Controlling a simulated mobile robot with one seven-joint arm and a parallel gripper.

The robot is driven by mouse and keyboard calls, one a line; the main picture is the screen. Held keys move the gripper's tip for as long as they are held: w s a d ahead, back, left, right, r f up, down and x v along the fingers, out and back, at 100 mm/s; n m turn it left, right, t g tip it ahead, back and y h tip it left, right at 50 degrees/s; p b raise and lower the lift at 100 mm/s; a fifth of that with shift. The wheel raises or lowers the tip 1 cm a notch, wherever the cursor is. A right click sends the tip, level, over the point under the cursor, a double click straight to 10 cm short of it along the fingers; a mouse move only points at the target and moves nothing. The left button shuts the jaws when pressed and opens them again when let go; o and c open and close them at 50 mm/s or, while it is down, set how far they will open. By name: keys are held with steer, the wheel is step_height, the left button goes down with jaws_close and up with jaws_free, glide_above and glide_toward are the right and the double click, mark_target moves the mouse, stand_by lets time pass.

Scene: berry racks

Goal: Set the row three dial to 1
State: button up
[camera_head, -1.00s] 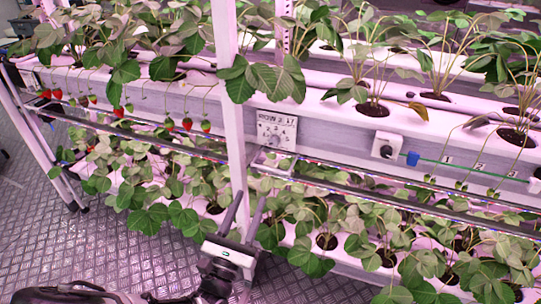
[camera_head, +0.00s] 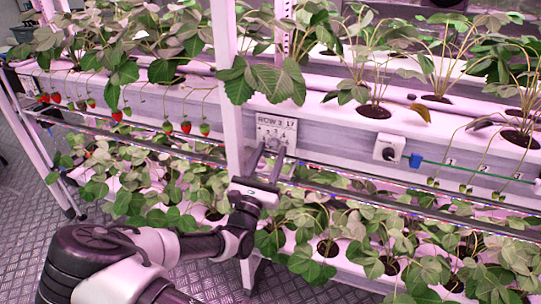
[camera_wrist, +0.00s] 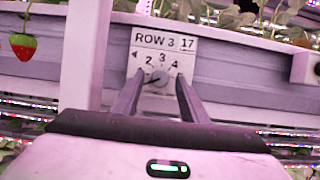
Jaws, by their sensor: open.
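A pale plate (camera_wrist: 187,44) labelled ROW 3 and 17 is fixed to the grey front of the upper trough, with the numbers 2, 3 and 4 readable; the 1 is not readable. The plate also shows in the head view (camera_head: 276,127). A small grey round dial (camera_wrist: 159,78) sits low on it, partly hidden, and I cannot tell its setting. My gripper (camera_head: 271,156) is open in front of the plate. In the wrist view its two fingers (camera_wrist: 159,84) stand either side of the dial; contact is not clear.
A white upright post (camera_head: 226,90) stands just left of the plate. A rail (camera_head: 340,174) runs below it. A white box with a black knob (camera_head: 388,148) is to the right. Strawberry plants and hanging berries (camera_wrist: 23,46) surround the trough.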

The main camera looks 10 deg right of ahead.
steer(key=shift+w+d+r, duration=0.1)
steer(key=shift+w, duration=0.05)
steer(key=shift+c, duration=0.2)
jaws_close()
steer(key=shift+m+p, duration=0.4)
steer(key=shift+m, duration=0.1)
steer(key=m+g+h+p, duration=0.1)
steer(key=m, duration=0.1)
steer(key=m+g+h+p, duration=0.1)
steer(key=m, duration=0.1)
steer(key=shift+w+r, duration=0.1)
steer(key=shift+r, duration=0.05)
steer(key=shift+w+a+m+g+h+p, duration=0.15)
steer(key=shift+m+g+h+p, duration=0.35)
steer(key=shift+m, duration=1)
steer(key=shift+s+a+m+g+h+p, duration=0.1)
steer(key=shift+a+m+g+h+p, duration=0.2)
steer(key=shift+m+g, duration=0.8)
steer(key=shift+d+m+t, duration=0.15)
steer(key=shift+m+t, duration=0.15)
steer(key=shift+m, duration=0.3)
